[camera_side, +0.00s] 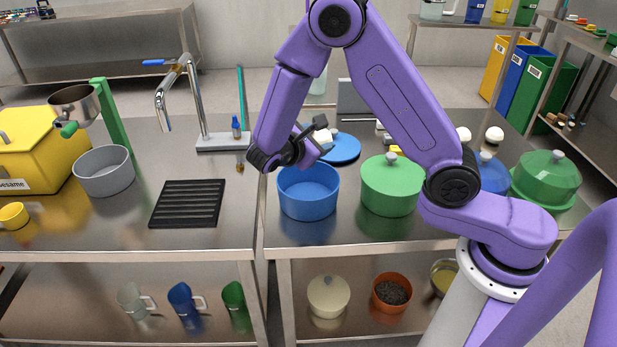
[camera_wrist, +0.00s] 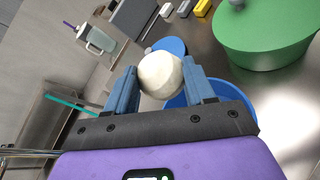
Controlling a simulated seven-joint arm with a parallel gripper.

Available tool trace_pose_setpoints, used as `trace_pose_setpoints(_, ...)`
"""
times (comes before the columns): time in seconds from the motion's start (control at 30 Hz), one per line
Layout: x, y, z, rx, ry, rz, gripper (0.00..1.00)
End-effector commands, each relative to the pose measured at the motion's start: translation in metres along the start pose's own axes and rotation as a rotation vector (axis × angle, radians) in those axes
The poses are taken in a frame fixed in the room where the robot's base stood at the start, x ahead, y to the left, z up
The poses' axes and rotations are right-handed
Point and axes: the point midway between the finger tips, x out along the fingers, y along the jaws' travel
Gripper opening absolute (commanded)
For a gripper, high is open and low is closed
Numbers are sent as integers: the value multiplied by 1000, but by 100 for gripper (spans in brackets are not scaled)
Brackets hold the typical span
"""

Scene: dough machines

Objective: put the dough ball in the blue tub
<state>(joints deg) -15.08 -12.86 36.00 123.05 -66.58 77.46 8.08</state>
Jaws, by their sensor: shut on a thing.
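The pale dough ball (camera_wrist: 160,75) sits between the two blue fingers of my gripper (camera_wrist: 161,82) in the wrist view. My gripper is shut on it. In the side view my gripper (camera_side: 318,136) is above the back of the blue tub (camera_side: 308,195), and the dough ball (camera_side: 323,137) shows partly behind the fingers. The blue tub stands open on the steel counter, apart from the ball. Its inner floor is mostly hidden in the side view. Part of the tub (camera_wrist: 238,92) shows behind the right finger in the wrist view.
A blue lid (camera_side: 345,148) lies behind the tub. A green lidded pot (camera_side: 390,187) stands close on the tub's right. A grey pot (camera_side: 104,171), black grate (camera_side: 187,204) and tap (camera_side: 165,108) are on the left counter. White balls (camera_side: 494,134) are at the back right.

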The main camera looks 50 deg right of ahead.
Motion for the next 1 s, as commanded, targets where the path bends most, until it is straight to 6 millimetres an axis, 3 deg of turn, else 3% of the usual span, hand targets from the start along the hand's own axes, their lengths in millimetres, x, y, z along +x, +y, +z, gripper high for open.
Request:
trace_pose_setpoints(0.7,22,-35,-59,-5,1,3,20)
trace_pose_setpoints(1.0,24,-38,-64,-2,2,3,20)
